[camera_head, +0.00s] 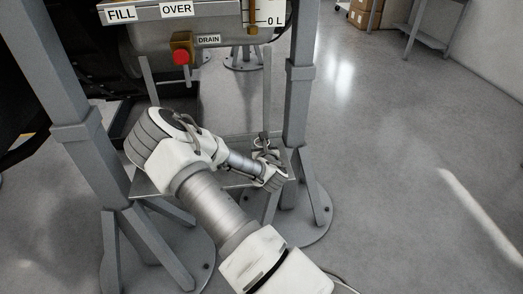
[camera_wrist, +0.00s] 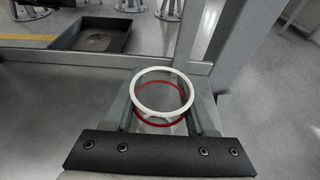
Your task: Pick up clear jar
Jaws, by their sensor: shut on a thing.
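The clear jar (camera_wrist: 162,70) shows in the wrist view as a see-through vessel with a white rim and a red ring below it. It is seen from above and looks upright. My gripper (camera_wrist: 164,116) is shut on it, with one finger on each side. In the head view my gripper (camera_head: 266,158) is small and at the shelf's right end, beside the right post. The jar is hard to make out there, and I cannot tell whether its base touches the shelf.
A grey metal shelf (camera_head: 146,186) spans between two grey posts (camera_head: 298,85) with splayed feet. A black tray (camera_wrist: 112,36) lies beyond it. Above is a tank with FILL, OVER and DRAIN labels and a red-knobbed valve (camera_head: 181,57). The floor at right is clear.

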